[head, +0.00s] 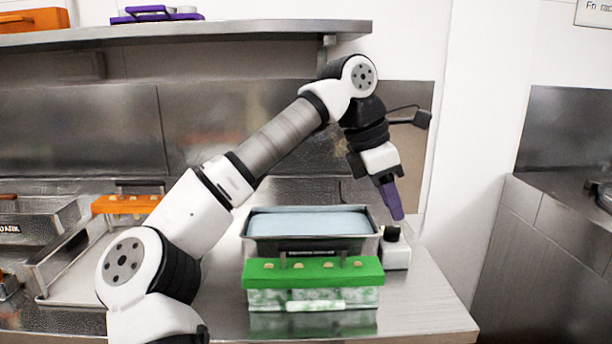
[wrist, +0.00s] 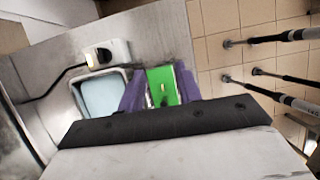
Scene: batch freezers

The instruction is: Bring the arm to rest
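My arm reaches up from the lower left and bends over at the upper right in the head view. My gripper (head: 398,214) hangs down with purple fingers, above and near a small white box with a black knob (head: 396,253). In the wrist view, the two purple fingers of the gripper (wrist: 160,88) stand apart. Only the green lid (wrist: 164,78) and bench far below show between them. I see nothing held.
A green-lidded clear container (head: 312,298) stands at the bench front, before a metal pan with pale blue contents (head: 258,223). An orange-lidded container (head: 126,205) and metal trays are left. A steel shelf (head: 200,32) runs above. The bench's right end (head: 440,300) is clear.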

